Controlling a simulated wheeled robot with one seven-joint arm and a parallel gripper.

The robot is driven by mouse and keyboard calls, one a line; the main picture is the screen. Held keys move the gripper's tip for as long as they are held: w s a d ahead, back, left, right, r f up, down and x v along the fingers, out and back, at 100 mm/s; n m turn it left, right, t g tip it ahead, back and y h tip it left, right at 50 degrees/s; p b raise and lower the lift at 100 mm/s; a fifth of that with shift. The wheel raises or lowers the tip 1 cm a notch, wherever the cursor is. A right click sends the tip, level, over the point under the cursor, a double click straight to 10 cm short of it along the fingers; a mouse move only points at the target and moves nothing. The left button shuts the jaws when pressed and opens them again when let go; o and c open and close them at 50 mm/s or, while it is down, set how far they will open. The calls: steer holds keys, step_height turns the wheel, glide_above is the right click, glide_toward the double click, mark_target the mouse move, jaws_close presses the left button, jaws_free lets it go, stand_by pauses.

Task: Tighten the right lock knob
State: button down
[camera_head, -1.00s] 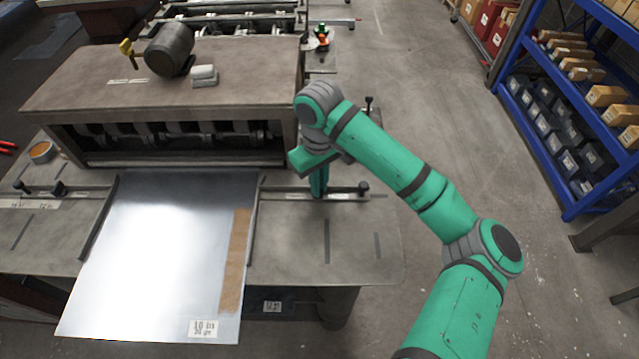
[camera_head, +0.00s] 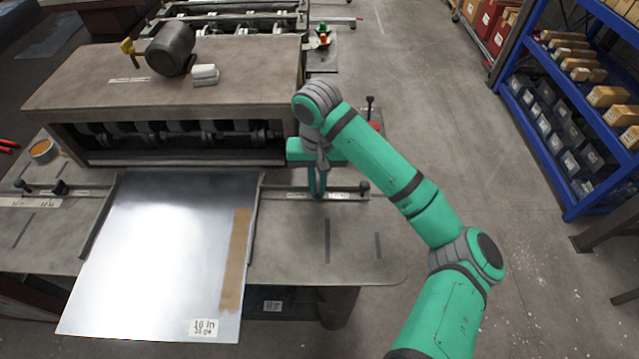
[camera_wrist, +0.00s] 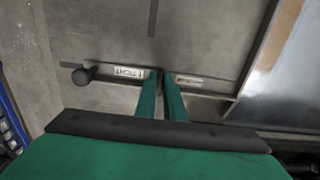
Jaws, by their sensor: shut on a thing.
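My gripper (camera_head: 317,192) points down at the right guide's rail (camera_head: 342,191), to the right of the metal sheet (camera_head: 165,250). Its two green fingers also show in the wrist view (camera_wrist: 161,78), close together over the rail, shut on the right lock knob. The knob itself is hidden between and below the fingertips. A dark round knob (camera_head: 363,187) at the rail's outer end stands apart from the fingers; it shows in the wrist view (camera_wrist: 84,76) too. White scale labels (camera_wrist: 128,72) lie on either side of the fingers.
The forming machine's housing (camera_head: 150,90) stands just behind the gripper. The left guide has its own dark knob (camera_head: 58,188). A small upright black post (camera_head: 369,103) stands behind the arm. The table (camera_head: 300,250) in front of the rail is clear.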

mark_target(318, 189)
stand_by(0.4)
steer(key=c, duration=1.9)
jaws_free()
steer(key=shift+s, duration=0.1)
steer(key=shift+o, duration=0.2)
steer(key=shift+r, duration=0.1)
steer(key=shift+w+r, duration=0.2)
steer(key=shift+r, duration=0.1)
step_height(318, 189, up, 10)
steer(key=shift+s, duration=0.2)
steer(key=shift+w, duration=0.15)
